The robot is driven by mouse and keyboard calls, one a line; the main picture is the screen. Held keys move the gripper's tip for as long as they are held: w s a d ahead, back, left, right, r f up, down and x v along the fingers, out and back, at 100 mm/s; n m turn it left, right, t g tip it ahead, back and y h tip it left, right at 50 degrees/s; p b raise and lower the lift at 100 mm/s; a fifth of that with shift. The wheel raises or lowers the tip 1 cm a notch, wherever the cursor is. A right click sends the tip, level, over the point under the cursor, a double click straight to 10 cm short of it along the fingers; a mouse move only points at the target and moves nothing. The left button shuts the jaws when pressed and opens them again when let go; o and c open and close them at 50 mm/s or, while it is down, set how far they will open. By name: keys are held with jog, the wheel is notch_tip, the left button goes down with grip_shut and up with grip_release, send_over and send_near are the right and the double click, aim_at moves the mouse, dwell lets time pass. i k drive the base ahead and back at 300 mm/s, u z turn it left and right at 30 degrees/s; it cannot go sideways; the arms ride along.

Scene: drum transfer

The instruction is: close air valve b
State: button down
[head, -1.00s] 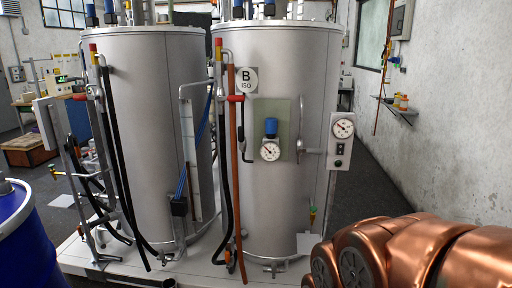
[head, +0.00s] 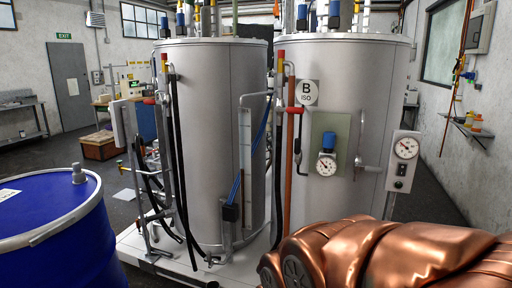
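A red handle (head: 290,109) sits on the pipework left of the panel. I cannot tell which fitting is air valve b, nor whether it is open or closed. My copper-coloured arm fills the lower right and hides the tank's foot. My gripper is not in view.
A second grey tank (head: 212,140) stands left of tank B, on the same pale base (head: 130,245). A blue drum (head: 60,235) is close at the lower left. A grey box with a gauge (head: 402,160) is at tank B's right. Dark open floor lies behind at left.

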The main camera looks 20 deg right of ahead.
aim_at(297, 149)
jog(key=u, duration=0.1)
jog(key=i, duration=1.25)
jog(key=z, duration=0.8)
